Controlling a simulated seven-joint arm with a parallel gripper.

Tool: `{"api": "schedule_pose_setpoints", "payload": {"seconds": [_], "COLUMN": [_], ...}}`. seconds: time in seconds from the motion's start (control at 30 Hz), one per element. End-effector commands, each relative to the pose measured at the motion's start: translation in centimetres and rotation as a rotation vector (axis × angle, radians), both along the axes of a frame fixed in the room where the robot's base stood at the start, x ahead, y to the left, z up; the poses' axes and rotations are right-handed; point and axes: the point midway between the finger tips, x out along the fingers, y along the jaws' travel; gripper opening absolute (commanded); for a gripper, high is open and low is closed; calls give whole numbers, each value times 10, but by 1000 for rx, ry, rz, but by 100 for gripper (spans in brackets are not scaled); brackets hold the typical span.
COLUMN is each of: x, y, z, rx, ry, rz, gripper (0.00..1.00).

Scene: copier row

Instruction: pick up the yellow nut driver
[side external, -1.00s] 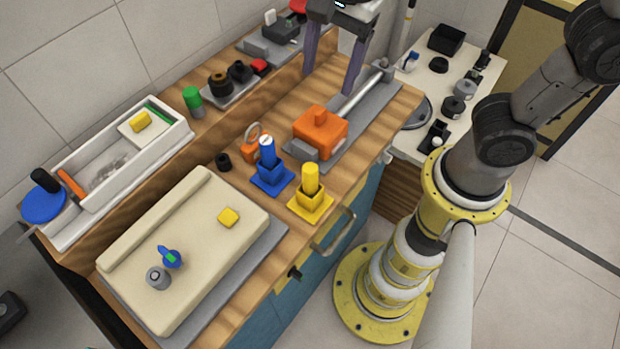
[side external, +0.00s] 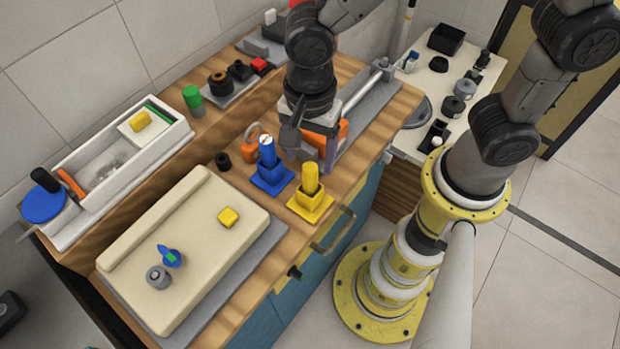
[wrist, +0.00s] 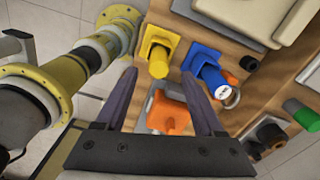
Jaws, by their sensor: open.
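The yellow nut driver (side external: 310,180) stands upright in a square yellow holder (side external: 311,206) near the front edge of the wooden bench. It also shows in the wrist view (wrist: 158,62), beyond my fingertips and roughly between them. My gripper (side external: 309,152) is open and empty, pointing down over the bench behind the yellow driver. In the wrist view its two fingers (wrist: 159,78) are spread wide apart. Neither finger visibly touches the driver. A blue driver (side external: 267,152) stands in a blue holder (side external: 272,181) just left of it.
An orange block (side external: 342,130) on a grey rail is partly hidden behind my gripper. An orange-handled item (side external: 250,150) and a black cup (side external: 223,161) lie near the blue holder. A cream panel (side external: 180,250) fills the left front. A drawer handle (side external: 334,228) juts out below.

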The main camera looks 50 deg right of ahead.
Motion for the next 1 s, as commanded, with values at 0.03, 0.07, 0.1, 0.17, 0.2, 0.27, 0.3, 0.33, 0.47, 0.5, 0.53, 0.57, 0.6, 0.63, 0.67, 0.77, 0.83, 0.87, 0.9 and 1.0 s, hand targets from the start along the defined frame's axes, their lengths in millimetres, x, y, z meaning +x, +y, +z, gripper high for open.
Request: {"api": "schedule_pose_setpoints", "payload": {"seconds": [0.03, 0.07, 0.1, 0.17, 0.2, 0.27, 0.3, 0.33, 0.47, 0.5, 0.53, 0.57, 0.6, 0.63, 0.67, 0.77, 0.83, 0.87, 0.9, 1.0], "x": [-1, -2, -3, -4, -5, -4, -4, -4, -3, -3, -3, -3, -3, -3, -3, -3, -3, -3, -3, -3], "y": [0, 1, 2, 3, 4, 4, 4, 4, 5, 5, 5, 5, 5, 5, 5, 5, 5, 5, 5, 5], "z": [-5, -9, -14, -24, -30, -37, -42, -45, -50, -50, -50, -50, -50, -50, -50, -50, -50, -50, -50, -50], "rx": [-3, -3, -3, -4, -5, -3, -3, -3, 0, 0, 0, 0, 0, 0, 0, 0, 0, 0, 0, 0], "ry": [3, 3, 4, 5, 6, 4, 3, 3, 1, 0, 0, 0, 0, 0, 0, 0, 0, 0, 0, 0], "rz": [1, 1, 1, 1, 1, 0, 0, 0, 0, 0, 0, 0, 0, 0, 0, 0, 0, 0, 0, 0], "gripper": [70, 70, 70, 70, 70, 70, 70, 70, 70, 70, 70, 70, 70, 70, 68, 50, 38, 32, 25, 7]}}
